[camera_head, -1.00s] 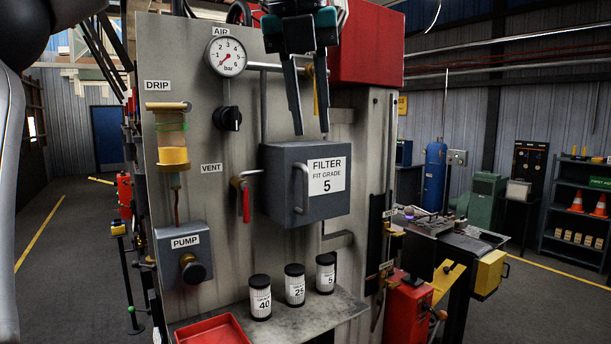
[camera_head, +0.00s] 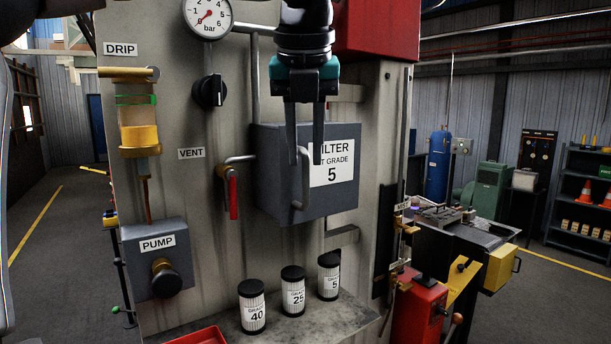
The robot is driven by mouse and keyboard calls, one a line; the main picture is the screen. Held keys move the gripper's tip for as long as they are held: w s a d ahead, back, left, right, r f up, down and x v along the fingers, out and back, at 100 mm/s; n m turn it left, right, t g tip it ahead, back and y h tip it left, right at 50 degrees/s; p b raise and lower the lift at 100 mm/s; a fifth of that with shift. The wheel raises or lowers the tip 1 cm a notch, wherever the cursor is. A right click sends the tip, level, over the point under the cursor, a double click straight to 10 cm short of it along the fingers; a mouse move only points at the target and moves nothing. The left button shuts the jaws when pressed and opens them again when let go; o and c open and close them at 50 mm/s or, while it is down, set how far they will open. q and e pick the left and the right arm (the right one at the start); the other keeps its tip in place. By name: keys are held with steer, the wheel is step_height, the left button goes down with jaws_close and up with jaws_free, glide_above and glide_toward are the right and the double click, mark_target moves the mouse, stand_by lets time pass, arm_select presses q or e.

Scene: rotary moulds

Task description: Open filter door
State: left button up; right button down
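The grey filter box (camera_head: 268,170) is mounted on the panel, and its front door with the FILTER, FIT GRADE 5 label (camera_head: 340,172) looks shut. A vertical bar handle (camera_head: 304,190) stands at the left of the door. My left gripper (camera_head: 305,160) points down in front of the door, with a gap between its fingers. In the picture the fingers lie either side of the handle's upper end; I cannot tell whether they touch it. They cover part of the label. My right gripper is out of view.
A red-handled vent valve (camera_head: 232,197) is just left of the box. Three filter cartridges, marked 40 (camera_head: 252,308), 25 (camera_head: 293,292) and 5 (camera_head: 329,275), stand on the shelf (camera_head: 345,315) below. A pump knob (camera_head: 165,280) is lower left.

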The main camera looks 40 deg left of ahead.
mark_target(305, 162)
arm_select(q)
steer(key=shift+x, duration=2.1)
jaws_close()
steer(key=shift+a, duration=0.1)
